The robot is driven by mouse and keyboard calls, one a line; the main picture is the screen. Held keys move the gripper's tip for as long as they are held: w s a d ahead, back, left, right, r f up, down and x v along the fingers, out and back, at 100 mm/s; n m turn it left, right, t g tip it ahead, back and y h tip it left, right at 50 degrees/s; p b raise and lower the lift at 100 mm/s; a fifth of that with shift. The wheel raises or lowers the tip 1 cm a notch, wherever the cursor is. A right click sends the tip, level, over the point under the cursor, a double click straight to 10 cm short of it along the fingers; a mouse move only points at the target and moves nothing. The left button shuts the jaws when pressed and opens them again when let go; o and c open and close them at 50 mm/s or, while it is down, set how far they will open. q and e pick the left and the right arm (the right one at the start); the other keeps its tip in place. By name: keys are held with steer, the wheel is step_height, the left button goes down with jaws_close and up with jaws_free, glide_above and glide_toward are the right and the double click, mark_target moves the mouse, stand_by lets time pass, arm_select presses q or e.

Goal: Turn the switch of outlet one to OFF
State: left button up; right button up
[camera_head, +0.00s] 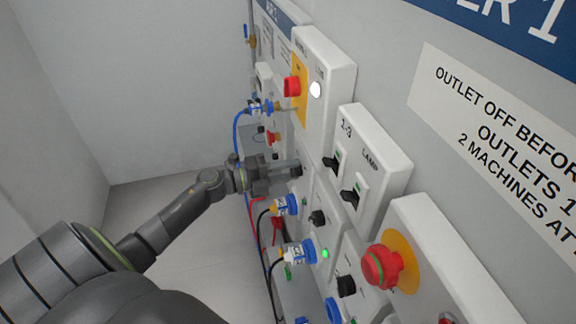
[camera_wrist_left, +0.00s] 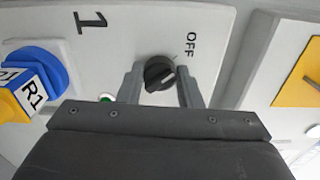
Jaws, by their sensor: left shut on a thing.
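The switch of outlet one is a round black knob (camera_wrist_left: 157,72) on a white panel marked "1" and "OFF" in the left wrist view. It has a short pale mark on its face; I cannot tell exactly which way it is set. My left gripper (camera_wrist_left: 161,88) has one finger on each side of the knob and is shut on it. In the head view the left gripper (camera_head: 296,168) reaches the wall panel from the left, and its fingers largely hide the knob. My right gripper is not in view.
A blue and yellow plug labelled R1 (camera_wrist_left: 35,87) sits beside the knob, with a partly hidden green lamp (camera_wrist_left: 106,98) nearby. In the head view, a breaker box (camera_head: 375,165), a red emergency button (camera_head: 382,266) and hanging cables (camera_head: 238,135) crowd the wall.

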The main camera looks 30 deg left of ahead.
arm_select(q)
steer(key=shift+n, duration=0.4)
steer(key=o, duration=1)
steer(key=shift+b+v, duration=1.95)
steer(key=shift+v, duration=6.75)
steer(key=shift+a, duration=0.1)
